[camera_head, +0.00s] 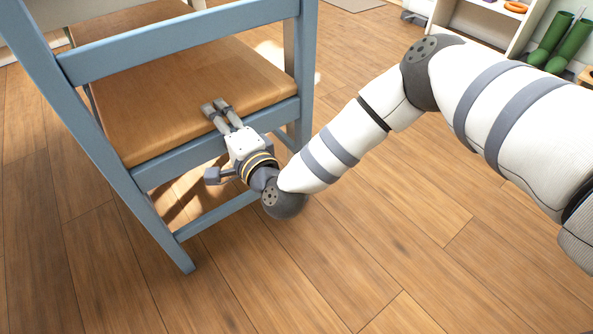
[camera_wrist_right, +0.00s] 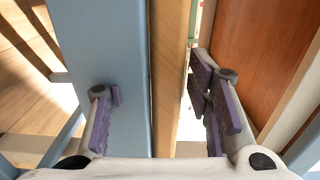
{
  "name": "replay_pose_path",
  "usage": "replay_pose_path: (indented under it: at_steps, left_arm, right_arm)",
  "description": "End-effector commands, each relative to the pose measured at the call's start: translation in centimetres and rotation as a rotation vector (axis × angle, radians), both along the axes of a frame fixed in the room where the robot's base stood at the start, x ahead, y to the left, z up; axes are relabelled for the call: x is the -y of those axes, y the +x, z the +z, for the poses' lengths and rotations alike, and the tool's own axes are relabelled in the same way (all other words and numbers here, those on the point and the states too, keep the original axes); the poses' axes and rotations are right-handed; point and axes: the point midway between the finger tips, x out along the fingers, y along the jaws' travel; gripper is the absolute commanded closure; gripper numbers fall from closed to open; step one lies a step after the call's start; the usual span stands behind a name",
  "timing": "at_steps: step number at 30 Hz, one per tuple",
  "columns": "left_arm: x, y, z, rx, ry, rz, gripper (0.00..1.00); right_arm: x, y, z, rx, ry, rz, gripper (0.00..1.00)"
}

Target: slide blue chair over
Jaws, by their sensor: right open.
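The blue chair (camera_head: 221,150) has a blue frame and a brown wooden seat (camera_head: 180,85), and stands on the floor at the left of the head view. My right gripper (camera_head: 216,106) is at the seat's near edge, its fingertips over the seat top. In the right wrist view my right gripper (camera_wrist_right: 165,105) is open. The blue rail (camera_wrist_right: 115,50) and the wooden seat edge (camera_wrist_right: 170,70) run between and behind its fingers. I cannot tell whether the fingers touch the chair. My left gripper is not in view.
The wooden floor (camera_head: 400,250) is open to the right of the chair and in front of it. A white shelf (camera_head: 470,22) and green boots (camera_head: 562,42) stand at the back right. A blue lower bar (camera_head: 215,215) of the chair passes below my right gripper.

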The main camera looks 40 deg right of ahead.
Motion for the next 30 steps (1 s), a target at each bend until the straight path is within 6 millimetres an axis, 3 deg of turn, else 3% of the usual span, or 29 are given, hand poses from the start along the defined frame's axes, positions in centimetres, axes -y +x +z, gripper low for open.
replay_pose_path:
  at_steps: [13,30]
  left_arm:
    - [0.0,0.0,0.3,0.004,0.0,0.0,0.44]
    - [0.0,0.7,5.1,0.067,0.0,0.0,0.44]
  right_arm:
    - [-0.1,-0.3,0.6,0.009,0.002,0.001,0.53]
    - [0.0,-10.9,0.9,0.013,0.003,0.001,0.53]
